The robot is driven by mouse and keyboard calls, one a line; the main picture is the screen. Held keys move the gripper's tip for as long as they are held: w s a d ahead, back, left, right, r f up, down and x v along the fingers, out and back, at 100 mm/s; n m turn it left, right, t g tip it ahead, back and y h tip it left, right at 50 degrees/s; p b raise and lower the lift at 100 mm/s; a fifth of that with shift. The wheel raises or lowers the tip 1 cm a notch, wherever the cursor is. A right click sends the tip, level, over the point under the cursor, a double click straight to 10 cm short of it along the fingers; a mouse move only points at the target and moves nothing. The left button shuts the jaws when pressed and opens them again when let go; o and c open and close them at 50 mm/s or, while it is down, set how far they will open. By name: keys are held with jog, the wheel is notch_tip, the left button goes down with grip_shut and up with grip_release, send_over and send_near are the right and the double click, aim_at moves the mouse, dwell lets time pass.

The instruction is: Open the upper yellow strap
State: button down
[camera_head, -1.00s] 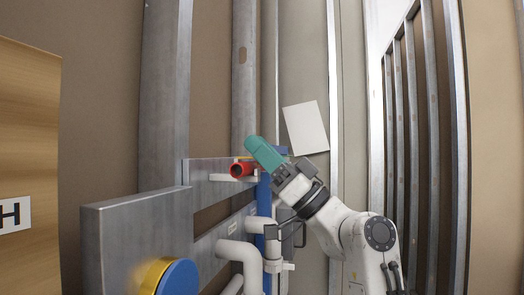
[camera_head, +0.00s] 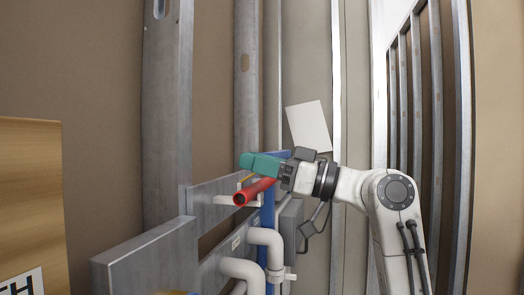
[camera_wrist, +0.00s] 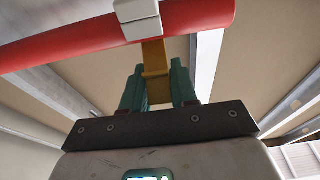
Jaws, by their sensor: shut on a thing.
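The upper yellow strap (camera_wrist: 155,62) runs down from a white clamp (camera_wrist: 138,18) on a red pipe and sits between the teal fingers of my gripper (camera_wrist: 156,76). My gripper is shut on the strap. In the head view my gripper (camera_head: 258,163) lies almost level, just above the red pipe (camera_head: 254,191). Only a small yellow piece of the strap (camera_head: 246,179) shows there beside the fingers. The red pipe also crosses the top of the wrist view (camera_wrist: 90,41).
A blue upright pipe (camera_head: 267,215) and white bent pipes (camera_head: 264,237) stand below. Metal rails (camera_head: 150,250) lie left, and a wooden panel (camera_head: 30,210) stands far left. A white sheet (camera_head: 307,125) hangs behind my gripper. Metal studs (camera_head: 432,110) rise at right.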

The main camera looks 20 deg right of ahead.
aim_at(240, 182)
jog(key=r+g+h+p, duration=0.1)
jog(key=p, duration=0.1)
jog(key=a+r+g+h+p, duration=0.1)
jog(key=h+p, duration=0.1)
jog(key=p, duration=0.1)
jog(key=shift+w, duration=0.4)
jog(key=g+h+p, duration=0.1)
jog(key=p, duration=0.1)
jog(key=a+h+p, duration=0.1)
jog(key=p, duration=0.1)
jog(key=shift+w+r+g, duration=0.1)
jog(key=shift+w+g, duration=0.2)
jog(key=shift+g, duration=0.1)
jog(key=h+p, duration=0.1)
jog(key=p, duration=0.1)
jog(key=g+h+p, duration=0.1)
jog(key=p, duration=0.1)
jog(key=shift+w+a+g, duration=0.3)
jog(key=shift+w+a, duration=0.05)
jog(key=shift+a, duration=0.05)
jog(key=shift+w+a+f+g+h+p, duration=0.1)
jog(key=shift+a+f+g+h+p, duration=0.15)
jog(key=shift+h+p, duration=0.3)
jog(key=shift+w+a+f+g+h+p, duration=0.15)
jog(key=shift+g+h+p, duration=0.2)
jog(key=shift+p, duration=0.3)
jog(key=shift+d, duration=0.1)
jog(key=shift+f, duration=0.1)
